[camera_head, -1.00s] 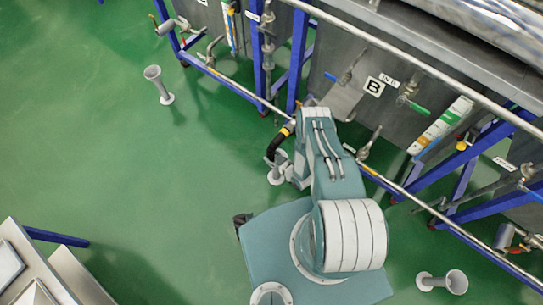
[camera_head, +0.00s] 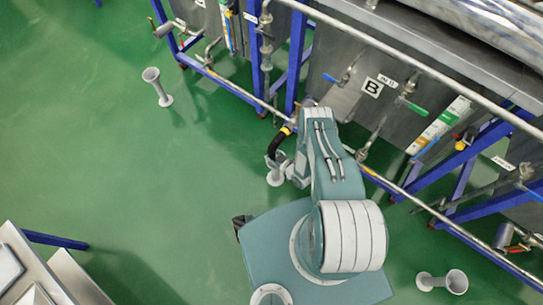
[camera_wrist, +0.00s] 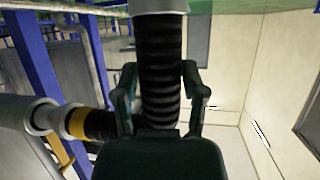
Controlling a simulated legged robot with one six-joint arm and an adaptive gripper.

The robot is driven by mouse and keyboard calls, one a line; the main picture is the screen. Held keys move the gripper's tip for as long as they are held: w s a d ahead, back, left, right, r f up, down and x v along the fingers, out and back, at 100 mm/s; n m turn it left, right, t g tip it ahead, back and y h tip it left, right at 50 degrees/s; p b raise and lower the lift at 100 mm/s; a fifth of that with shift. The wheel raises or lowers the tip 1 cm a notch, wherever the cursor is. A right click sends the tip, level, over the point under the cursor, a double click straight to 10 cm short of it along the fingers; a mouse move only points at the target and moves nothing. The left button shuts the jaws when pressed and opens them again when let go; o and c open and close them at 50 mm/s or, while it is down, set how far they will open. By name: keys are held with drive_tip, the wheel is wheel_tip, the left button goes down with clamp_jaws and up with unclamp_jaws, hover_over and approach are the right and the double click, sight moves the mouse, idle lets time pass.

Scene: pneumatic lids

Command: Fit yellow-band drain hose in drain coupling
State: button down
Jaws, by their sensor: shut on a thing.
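The black drain hose (camera_head: 277,144) with its yellow band (camera_head: 286,130) hangs from a pipe at the tank frame and bends down toward the floor. In the wrist view the ribbed hose (camera_wrist: 160,75) stands between the two fingers of my gripper (camera_wrist: 160,100), which is shut on it. The yellow band (camera_wrist: 78,122) shows at left, next to a grey pipe. A grey round collar (camera_wrist: 160,5), seemingly the drain coupling, meets the hose at the top edge; I cannot tell how deep the hose sits. In the head view the grey drain coupling (camera_head: 275,178) stands on the floor under the hose, partly hidden.
Other grey floor couplings stand at upper left (camera_head: 155,86) and lower right (camera_head: 447,282). The tank marked B (camera_head: 372,88), blue frame legs (camera_head: 297,62) and a long rail (camera_head: 425,72) border the right side. A metal unit (camera_head: 40,275) stands at lower left.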

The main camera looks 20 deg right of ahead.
drive_tip(key=shift+w+d, duration=0.6)
drive_tip(key=shift+d, duration=0.2)
drive_tip(key=shift+w+d, duration=0.55)
drive_tip(key=shift+d, duration=0.2)
idle(0.4)
drive_tip(key=shift+c, duration=0.4)
unclamp_jaws()
drive_tip(key=shift+s, duration=0.1)
drive_tip(key=v, duration=1.1)
drive_tip(key=shift+s+d, duration=0.25)
drive_tip(key=shift+s, duration=0.1)
